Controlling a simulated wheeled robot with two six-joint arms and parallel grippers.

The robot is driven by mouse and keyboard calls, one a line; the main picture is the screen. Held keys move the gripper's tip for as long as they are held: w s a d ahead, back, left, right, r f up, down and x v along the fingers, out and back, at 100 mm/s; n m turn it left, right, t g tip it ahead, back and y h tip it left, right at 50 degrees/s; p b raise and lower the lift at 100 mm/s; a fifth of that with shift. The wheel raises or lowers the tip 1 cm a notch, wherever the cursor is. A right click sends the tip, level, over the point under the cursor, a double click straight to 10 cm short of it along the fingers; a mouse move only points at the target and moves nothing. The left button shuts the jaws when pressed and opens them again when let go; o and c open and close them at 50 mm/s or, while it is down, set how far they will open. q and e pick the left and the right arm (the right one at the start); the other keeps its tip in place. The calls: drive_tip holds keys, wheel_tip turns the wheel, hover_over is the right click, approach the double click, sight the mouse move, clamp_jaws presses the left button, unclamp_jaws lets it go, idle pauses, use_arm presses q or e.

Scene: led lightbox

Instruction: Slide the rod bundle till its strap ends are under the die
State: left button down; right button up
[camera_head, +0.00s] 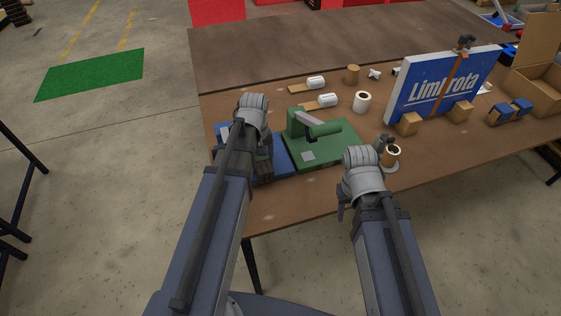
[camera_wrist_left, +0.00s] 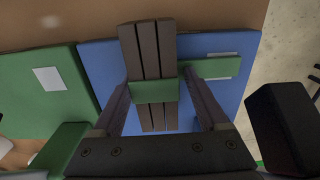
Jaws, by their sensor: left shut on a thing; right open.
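The rod bundle (camera_wrist_left: 150,50) is several dark brown flat rods side by side, with a green strap (camera_wrist_left: 153,91) around them. It lies over a blue board (camera_wrist_left: 105,70). My left gripper (camera_wrist_left: 157,84) has a finger on each side of the bundle at the strap and is shut on it. In the head view the bundle (camera_head: 265,171) shows only in part, below my left wrist. The green press (camera_head: 316,130) stands on a green base to the right; its die cannot be made out. My right gripper (camera_head: 386,149) is open, right of the press.
A brown-and-white cup-like roll (camera_head: 393,153) is close to my right gripper. White rolls (camera_head: 362,101) and a brown cylinder (camera_head: 352,74) stand behind the press. A blue lightbox sign (camera_head: 445,85) stands at the right beside a cardboard box (camera_head: 538,90). The table's front edge is close.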

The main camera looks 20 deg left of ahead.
use_arm(q)
unclamp_jaws()
drive_tip(key=shift+w+a+f, duration=0.15)
drive_tip(key=shift+w+a, duration=0.05)
drive_tip(key=shift+w, duration=0.15)
drive_tip(key=shift+w+a+r+p, duration=0.2)
drive_tip(key=shift+r+p, duration=0.35)
drive_tip(key=shift+p, duration=0.25)
drive_tip(key=r+p, duration=0.4)
drive_tip(key=r, duration=0.1)
drive_tip(key=r+p, duration=0.2)
drive_tip(key=p, duration=0.1)
drive_tip(key=shift+s+d+r, duration=0.15)
drive_tip(key=shift+s+d, duration=0.25)
